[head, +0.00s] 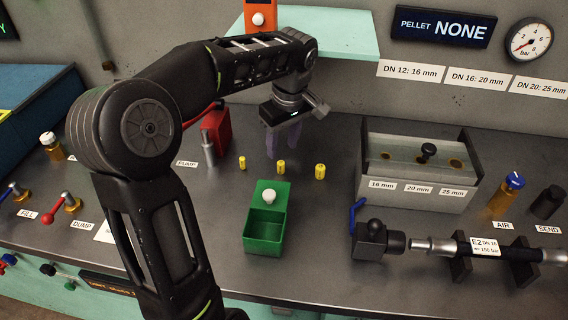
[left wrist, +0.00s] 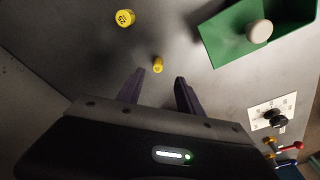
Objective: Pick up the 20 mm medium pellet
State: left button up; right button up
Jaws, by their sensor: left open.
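Three yellow pellets stand in a row on the grey bench. The medium pellet (head: 280,167) is the middle one, between the small pellet (head: 242,163) and the large pellet (head: 320,171). My left gripper (head: 282,146) has purple fingers pointing down, apart and empty, above the bench behind the row. In the left wrist view the fingers (left wrist: 159,90) are spread. My right gripper is out of view.
A green box (head: 265,232) with a white-knobbed lid stands in front of the pellets. A grey block (head: 411,198) with labelled holes is to the right. A red pump (head: 216,130) is to the left.

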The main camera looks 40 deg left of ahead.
aim_at(281, 162)
pick_arm(q)
jog(key=shift+w+a+f, duration=0.1)
jog(key=shift+f, duration=0.6)
jog(key=shift+w+a+f, duration=0.1)
jog(key=shift+f, duration=0.55)
jog(key=shift+f, duration=0.1)
jog(key=f, duration=0.3)
jog(key=f+p, duration=0.1)
jog(key=f, duration=0.1)
jog(key=shift+w+a, duration=0.25)
jog(key=shift+a, duration=0.15)
jog(key=shift+r, duration=0.1)
jog(key=shift+c, duration=0.5)
grip_shut()
